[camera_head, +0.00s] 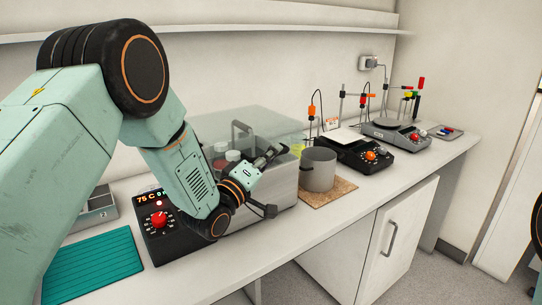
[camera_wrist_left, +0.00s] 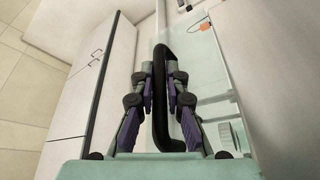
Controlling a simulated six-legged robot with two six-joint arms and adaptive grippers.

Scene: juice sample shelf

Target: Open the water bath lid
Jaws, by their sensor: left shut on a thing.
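The water bath (camera_head: 281,187) is a grey metal box on the bench, with a black control panel (camera_head: 161,233) reading 75 C and a red knob. Its clear lid (camera_head: 270,122) lies over the top and looks level; whether a small gap exists I cannot tell. Capped bottles (camera_head: 221,147) show through it. My left gripper (camera_head: 272,180) is at the front of the bath. In the left wrist view, its fingers (camera_wrist_left: 160,77) are shut on the black loop handle (camera_wrist_left: 161,125), which runs between them. My right gripper is out of view.
A grey pot (camera_head: 318,170) on a cork mat (camera_head: 328,194) stands just right of the bath. Further right are a black hotplate (camera_head: 366,157) and a grey instrument (camera_head: 397,134). A teal mat (camera_head: 92,264) lies at the left. A wall shelf (camera_head: 240,22) runs above.

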